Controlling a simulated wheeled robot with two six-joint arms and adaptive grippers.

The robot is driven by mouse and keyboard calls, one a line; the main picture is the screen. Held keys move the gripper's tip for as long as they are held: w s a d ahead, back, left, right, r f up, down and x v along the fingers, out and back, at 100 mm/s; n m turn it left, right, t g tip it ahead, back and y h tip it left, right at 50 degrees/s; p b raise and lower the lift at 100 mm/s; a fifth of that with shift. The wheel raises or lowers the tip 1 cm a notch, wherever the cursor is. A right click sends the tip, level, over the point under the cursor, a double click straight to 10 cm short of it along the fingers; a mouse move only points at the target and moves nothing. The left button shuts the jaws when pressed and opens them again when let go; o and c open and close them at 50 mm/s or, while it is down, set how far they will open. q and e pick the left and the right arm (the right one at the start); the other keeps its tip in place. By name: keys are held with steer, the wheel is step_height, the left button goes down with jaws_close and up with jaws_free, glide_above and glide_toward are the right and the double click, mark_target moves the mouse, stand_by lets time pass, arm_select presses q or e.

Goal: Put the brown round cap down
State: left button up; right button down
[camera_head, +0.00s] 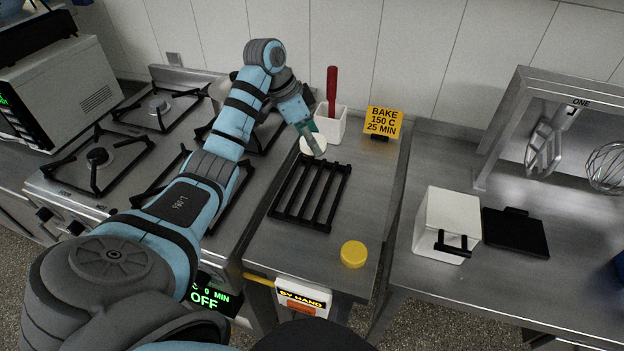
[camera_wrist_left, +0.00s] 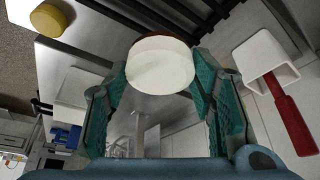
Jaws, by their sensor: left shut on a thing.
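My left gripper (camera_head: 315,147) reaches over the steel counter and is shut on the round cap (camera_head: 306,147), just behind the black rack. In the left wrist view the cap (camera_wrist_left: 160,68) sits between the two green fingers of the gripper (camera_wrist_left: 162,85). Its pale whitish face is turned to that camera, and a thin brown edge shows at its far side. Its brown side is mostly hidden. I cannot tell whether it touches the counter. My right gripper is in neither view.
The black slatted rack (camera_head: 311,194) lies in front of the cap. A yellow round cap (camera_head: 354,253) lies nearer. A white holder with a red-handled tool (camera_head: 331,124) and a yellow bake sign (camera_head: 384,121) stand behind. The counter (camera_head: 375,185) right of the rack is clear.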

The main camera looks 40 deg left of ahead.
arm_select(q)
step_height(320, 180, down, 14)
steer(key=shift+w+r+b, duration=0.15)
steer(key=shift+r+b, duration=0.1)
steer(key=shift+b, duration=0.25)
steer(key=o, duration=1.3)
steer(key=shift+a, duration=0.1)
steer(key=p+v, duration=0.1)
steer(key=v, duration=1.1)
